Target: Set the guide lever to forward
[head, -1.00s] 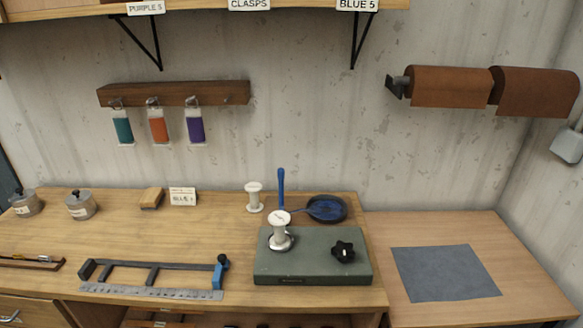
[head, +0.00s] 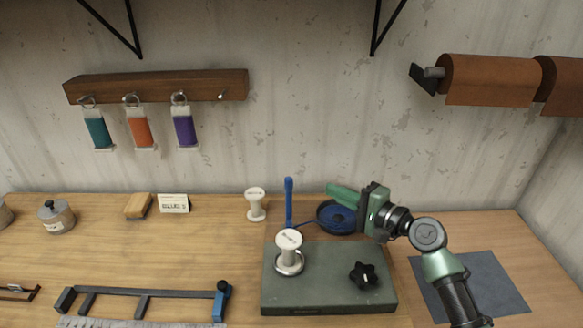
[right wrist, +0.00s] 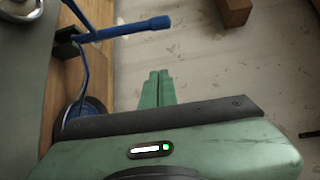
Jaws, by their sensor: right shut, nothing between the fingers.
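The guide lever (head: 289,203) is a blue handle standing nearly upright behind the grey machine base (head: 330,294). It also shows in the right wrist view (right wrist: 125,29), coming out of a dark mount at upper left. My right gripper (head: 330,189) is shut and empty. Its green fingers point left toward the lever's upper part, with a gap between them in the head view. In the right wrist view the shut fingertips (right wrist: 158,74) are apart from the lever. My left gripper is in neither view.
A white spool (head: 289,252) and a black star knob (head: 364,275) are on the base. Another white spool (head: 255,204) stands left of the lever. A dark grey mat (head: 497,285) lies at right.

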